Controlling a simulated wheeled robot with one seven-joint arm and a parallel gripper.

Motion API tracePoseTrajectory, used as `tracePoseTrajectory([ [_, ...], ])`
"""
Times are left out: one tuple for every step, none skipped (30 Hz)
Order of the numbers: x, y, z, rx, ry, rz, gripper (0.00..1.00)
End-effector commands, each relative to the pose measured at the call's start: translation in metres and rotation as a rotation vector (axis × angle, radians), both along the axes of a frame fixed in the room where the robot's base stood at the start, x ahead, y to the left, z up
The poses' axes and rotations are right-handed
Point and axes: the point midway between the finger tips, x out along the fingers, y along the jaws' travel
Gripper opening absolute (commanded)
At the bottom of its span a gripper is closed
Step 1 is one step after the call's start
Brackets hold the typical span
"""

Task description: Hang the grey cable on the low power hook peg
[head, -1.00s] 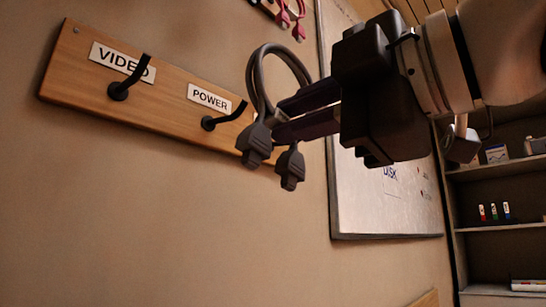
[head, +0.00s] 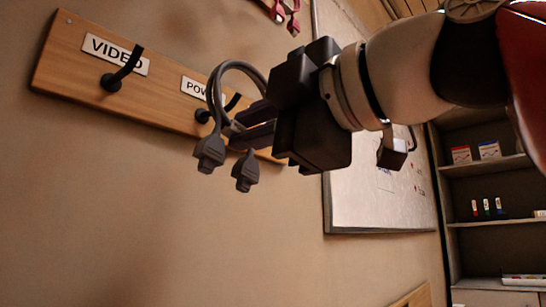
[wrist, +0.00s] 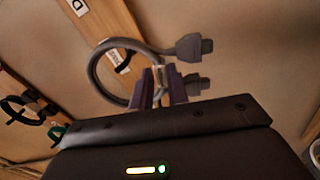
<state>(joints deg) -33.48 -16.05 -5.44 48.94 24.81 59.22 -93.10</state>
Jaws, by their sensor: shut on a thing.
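The grey cable (head: 216,88) is a loop with two plugs hanging at its lower ends. My gripper (head: 237,128) is shut on the cable near the plugs. The low power hook peg (head: 203,116) is black, under the POWER label on the wooden board (head: 150,106). In the head view the loop crosses in front of this peg and partly covers the label. In the wrist view the cable (wrist: 93,72) curves around the area of the dark peg (wrist: 123,66). I cannot tell whether the peg passes through the loop.
The VIDEO peg (head: 112,82) is empty, to the left on the same board. Pink cables (head: 285,14) hang above. A whiteboard (head: 375,215) is on the wall to the right, and shelves (head: 490,222) stand farther right. The wall below the board is clear.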

Motion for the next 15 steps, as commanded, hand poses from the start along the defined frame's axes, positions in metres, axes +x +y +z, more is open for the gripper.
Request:
tracePoseTrajectory([
  [0.002,0.002,0.0,0.001,-0.001,0.0,0.0],
  [0.003,0.004,0.0,0.001,-0.001,0.0,0.0],
  [0.005,0.005,0.0,0.001,-0.001,0.0,0.0],
  [0.006,0.006,-0.001,0.001,-0.001,0.0,0.0],
  [0.007,0.008,-0.001,0.001,-0.001,0.0,0.0],
  [0.009,0.01,-0.001,0.0,0.0,0.0,0.0],
  [0.01,0.011,-0.001,0.0,0.0,0.0,0.0],
  [0.011,0.013,-0.001,0.0,0.0,0.0,0.0],
  [0.013,0.015,-0.002,0.0,0.0,0.0,0.0],
  [0.014,0.016,-0.002,0.0,0.0,0.0,0.0],
  [0.015,0.017,-0.002,0.0,0.0,0.0,0.0],
  [0.016,0.019,-0.002,0.001,-0.001,0.0,0.0],
  [0.017,0.02,-0.002,0.001,-0.001,0.0,0.0],
  [0.019,0.022,-0.002,0.001,-0.001,0.0,0.0],
  [0.02,0.023,-0.003,0.001,-0.001,0.0,0.0],
])
